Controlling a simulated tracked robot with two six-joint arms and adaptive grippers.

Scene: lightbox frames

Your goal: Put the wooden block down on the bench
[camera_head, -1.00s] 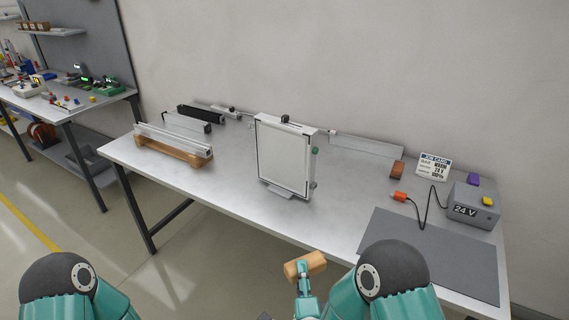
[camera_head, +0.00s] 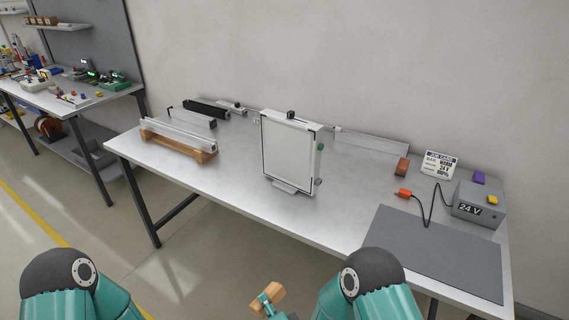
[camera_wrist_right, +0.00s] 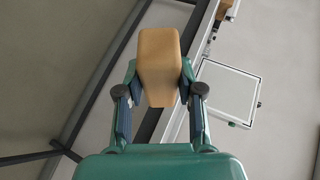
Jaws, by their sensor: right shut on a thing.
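The wooden block (camera_head: 268,296) is light brown and sits in my right gripper (camera_head: 264,303), low in the middle of the head view, in front of the bench's front edge. In the right wrist view the block (camera_wrist_right: 159,62) stands between the two fingers of my right gripper (camera_wrist_right: 159,95), which is shut on it. The bench (camera_head: 225,180) is a long grey-white table beyond the gripper. The block is off the bench. My left gripper is not in view; only a part of my left arm shows at the lower left.
A white framed panel (camera_head: 290,155) stands mid-bench. Rails on a wooden rack (camera_head: 180,146) lie at the left.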

